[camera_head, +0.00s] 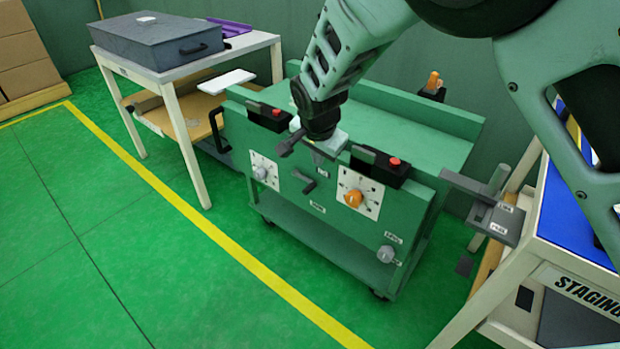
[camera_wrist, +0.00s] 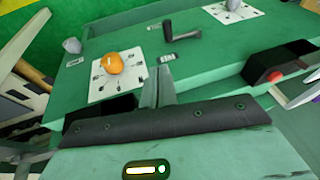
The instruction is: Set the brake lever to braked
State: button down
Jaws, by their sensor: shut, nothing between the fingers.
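A dark crank-like lever (camera_head: 308,183) sits in the middle of the green cart's front panel (camera_head: 330,235), its arm slanting down and right. I take it as the brake lever; its small label is too blurred to read.
The panel also has an orange knob (camera_head: 353,198), a grey dial (camera_head: 262,172) and a lower grey knob (camera_head: 385,254). Black boxes with red buttons (camera_head: 394,161) flank my gripper. A grey-levered bracket (camera_head: 490,212) and the staging table (camera_head: 575,270) stand right. The floor in front is clear.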

jog(key=b, duration=0.2)
send_near(312, 189)
notch_tip(312, 189, down, 2)
jog(key=d, duration=0.2)
jog(key=shift+w+a+f, duration=0.5)
jog(key=shift+w+f, duration=0.05)
jog(key=shift+f, duration=0.3)
jog(key=shift+w+a+f, duration=0.5)
jog(key=shift+w+f, duration=0.1)
jog(key=shift+f, duration=0.2)
jog(key=shift+s+d+f+t+y+b, duration=0.1)
jog(key=shift+f+t+y+b, duration=0.2)
jog(key=shift+f+b, duration=0.1)
